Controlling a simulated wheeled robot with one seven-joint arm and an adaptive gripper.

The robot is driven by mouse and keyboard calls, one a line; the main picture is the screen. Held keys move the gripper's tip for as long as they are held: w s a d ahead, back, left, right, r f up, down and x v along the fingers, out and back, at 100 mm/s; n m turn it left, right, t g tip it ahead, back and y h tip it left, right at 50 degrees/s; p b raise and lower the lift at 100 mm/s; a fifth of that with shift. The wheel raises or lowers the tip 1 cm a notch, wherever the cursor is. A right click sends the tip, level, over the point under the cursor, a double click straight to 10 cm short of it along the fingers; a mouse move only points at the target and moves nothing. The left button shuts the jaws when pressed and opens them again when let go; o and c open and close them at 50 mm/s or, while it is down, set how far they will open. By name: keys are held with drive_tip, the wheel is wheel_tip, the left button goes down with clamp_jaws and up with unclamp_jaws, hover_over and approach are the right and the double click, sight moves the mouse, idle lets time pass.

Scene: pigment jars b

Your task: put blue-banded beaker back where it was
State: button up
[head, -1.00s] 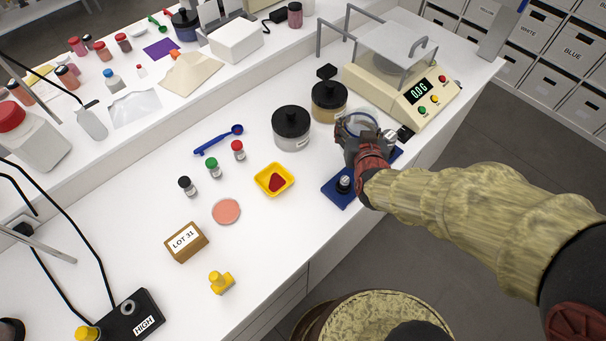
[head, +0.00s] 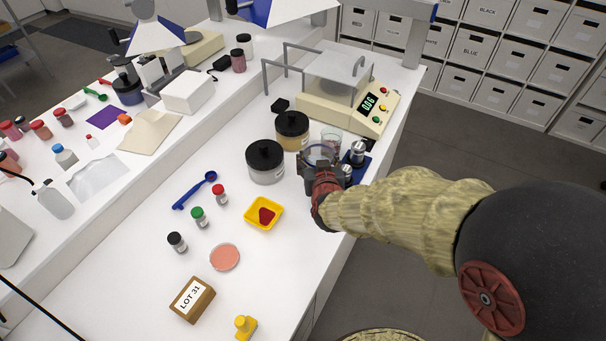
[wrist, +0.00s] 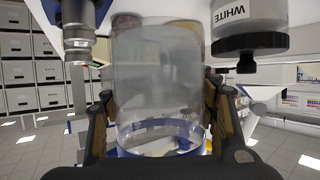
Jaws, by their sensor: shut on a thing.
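My gripper (head: 318,172) is shut on a clear glass beaker with a blue band (head: 318,153). In the wrist view the beaker (wrist: 158,85) stands between the two fingers (wrist: 160,125), its blue band at the lower end of the inverted picture. In the head view the gripper hides most of the beaker. It is right of the grey-white black-lidded jar (head: 266,165). Whether its base touches the bench cannot be told. A second clear glass vessel (head: 332,138) shows just behind it.
The balance (head: 340,105) is behind, with a gold black-lidded jar (head: 292,132) left of the glass. A blue base (head: 361,163) with metal pieces is close right, near the bench edge. A yellow tray (head: 264,214) and small vials lie left. The front-middle bench has free room.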

drive_tip(key=w+a+f, duration=0.1)
drive_tip(key=a+f+b, duration=0.1)
drive_tip(key=f, duration=0.1)
drive_tip(key=w+a+f, duration=0.1)
drive_tip(key=f, duration=0.1)
drive_tip(key=shift+w+a+f+b, duration=0.15)
drive_tip(key=shift+w+f+b, duration=0.05)
drive_tip(key=shift+w+b, duration=0.1)
drive_tip(key=shift+w+a+f+b, duration=0.1)
drive_tip(key=shift+f+b, duration=0.7)
drive_tip(key=shift+f, duration=0.8)
drive_tip(key=shift+f, duration=0.1)
drive_tip(key=shift+f, duration=0.15)
drive_tip(key=o, duration=1.4)
